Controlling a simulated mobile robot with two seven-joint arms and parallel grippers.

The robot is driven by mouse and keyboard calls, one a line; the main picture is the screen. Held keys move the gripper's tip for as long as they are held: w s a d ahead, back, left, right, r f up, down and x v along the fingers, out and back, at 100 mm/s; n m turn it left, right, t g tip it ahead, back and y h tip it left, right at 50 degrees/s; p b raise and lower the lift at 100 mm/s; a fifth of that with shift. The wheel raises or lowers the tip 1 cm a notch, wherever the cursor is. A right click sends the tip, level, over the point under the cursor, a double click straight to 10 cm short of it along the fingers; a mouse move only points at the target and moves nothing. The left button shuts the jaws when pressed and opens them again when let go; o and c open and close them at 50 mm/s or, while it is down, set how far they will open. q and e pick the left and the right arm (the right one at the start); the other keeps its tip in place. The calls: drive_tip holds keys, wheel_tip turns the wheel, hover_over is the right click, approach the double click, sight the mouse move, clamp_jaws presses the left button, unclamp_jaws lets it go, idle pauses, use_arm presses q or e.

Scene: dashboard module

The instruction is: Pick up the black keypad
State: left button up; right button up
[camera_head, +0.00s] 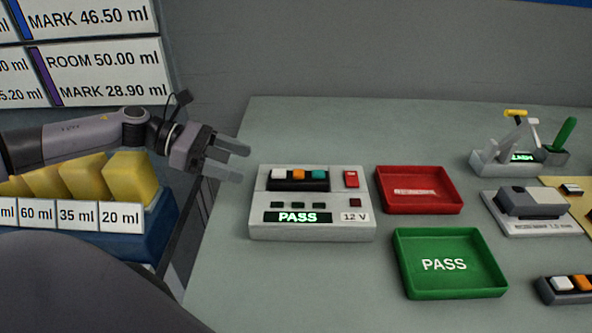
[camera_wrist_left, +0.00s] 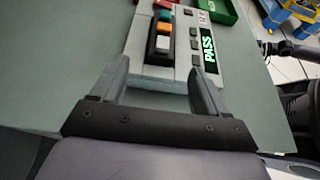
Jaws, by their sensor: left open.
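A black keypad (camera_head: 298,185) with white, orange and teal buttons sits in the top recess of the light grey tester (camera_head: 262,230), whose display reads PASS. It also shows in the left wrist view (camera_wrist_left: 153,57), with the white button nearest the gripper. My left gripper (camera_head: 238,163) is open and empty, just left of the tester in the head view. In the wrist view its fingertips (camera_wrist_left: 160,70) point towards the keypad, one on each side of its line; the exact gap to it cannot be told. My right gripper is not in view.
A red tray (camera_head: 420,208) and a green PASS tray (camera_head: 450,288) stand right of the tester. Farther right are a grey device (camera_head: 532,202), a lever fixture (camera_head: 490,162) and another dark keypad (camera_head: 560,296). Yellow blocks (camera_head: 130,178) fill a blue rack at the left.

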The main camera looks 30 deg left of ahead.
sight(277, 172)
use_arm(q)
drive_tip(key=shift+w, duration=0.2)
drive_tip(key=shift+b+x, duration=0.35)
drive_tip(key=shift+x, duration=0.45)
drive_tip(key=shift+w+d+p, duration=0.25)
drive_tip(key=shift+d+p, duration=0.05)
drive_tip(key=shift+d, duration=0.55)
drive_tip(key=p+x, duration=0.1)
drive_tip(key=x, duration=0.1)
drive_tip(key=shift+w+d, duration=0.15)
drive_tip(key=shift+d, duration=0.25)
drive_tip(key=shift+w+d+f, duration=0.2)
drive_tip(key=shift+d+f, duration=0.1)
drive_tip(key=shift+d, duration=0.05)
drive_tip(key=c, duration=1.2)
